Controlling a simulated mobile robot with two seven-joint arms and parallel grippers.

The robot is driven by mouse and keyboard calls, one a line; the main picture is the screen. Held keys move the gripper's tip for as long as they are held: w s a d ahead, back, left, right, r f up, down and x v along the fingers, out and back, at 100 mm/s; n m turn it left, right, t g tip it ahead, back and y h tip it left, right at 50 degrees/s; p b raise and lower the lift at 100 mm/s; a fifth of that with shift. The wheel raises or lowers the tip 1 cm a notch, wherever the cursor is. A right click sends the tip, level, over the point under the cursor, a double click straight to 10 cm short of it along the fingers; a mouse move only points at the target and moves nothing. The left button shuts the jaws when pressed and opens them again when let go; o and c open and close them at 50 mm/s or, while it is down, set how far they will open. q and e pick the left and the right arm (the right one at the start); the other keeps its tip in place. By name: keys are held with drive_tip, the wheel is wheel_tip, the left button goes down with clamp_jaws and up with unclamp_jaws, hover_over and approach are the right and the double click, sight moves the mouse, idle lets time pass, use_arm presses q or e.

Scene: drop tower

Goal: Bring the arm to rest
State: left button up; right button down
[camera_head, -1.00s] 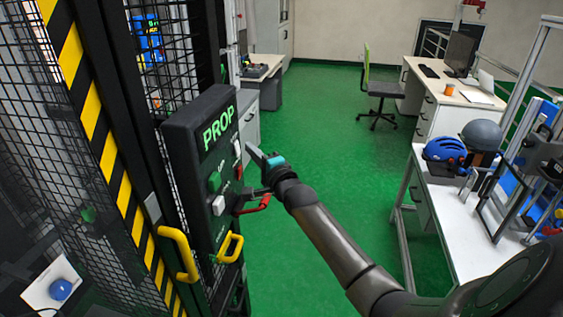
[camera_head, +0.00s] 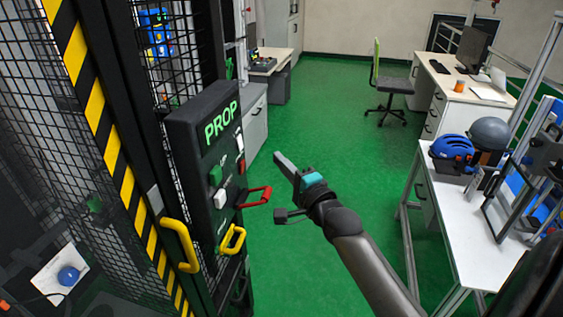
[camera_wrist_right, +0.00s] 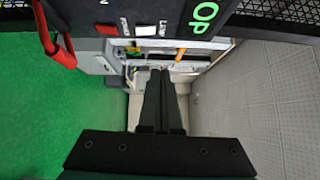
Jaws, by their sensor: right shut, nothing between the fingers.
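My right gripper (camera_head: 281,160) is in the middle of the head view, to the right of the black control panel (camera_head: 205,150) marked PROP and apart from it. Its fingers are shut and empty. In the right wrist view the closed fingers (camera_wrist_right: 160,75) point at a blurred area of benches and cabinets, with the panel (camera_wrist_right: 150,10) along the top edge. The red handle (camera_head: 258,197) on the panel stands out to the left of my gripper, untouched; it also shows in the right wrist view (camera_wrist_right: 58,45). My left gripper is not in view.
A wire-mesh cage (camera_head: 35,120) with yellow and black striped posts and yellow handles (camera_head: 181,246) stands on the left. A white workbench (camera_head: 462,235) with a blue helmet (camera_head: 452,148) and a grey helmet (camera_head: 490,134) is on the right. Green floor (camera_head: 335,110) lies open between them.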

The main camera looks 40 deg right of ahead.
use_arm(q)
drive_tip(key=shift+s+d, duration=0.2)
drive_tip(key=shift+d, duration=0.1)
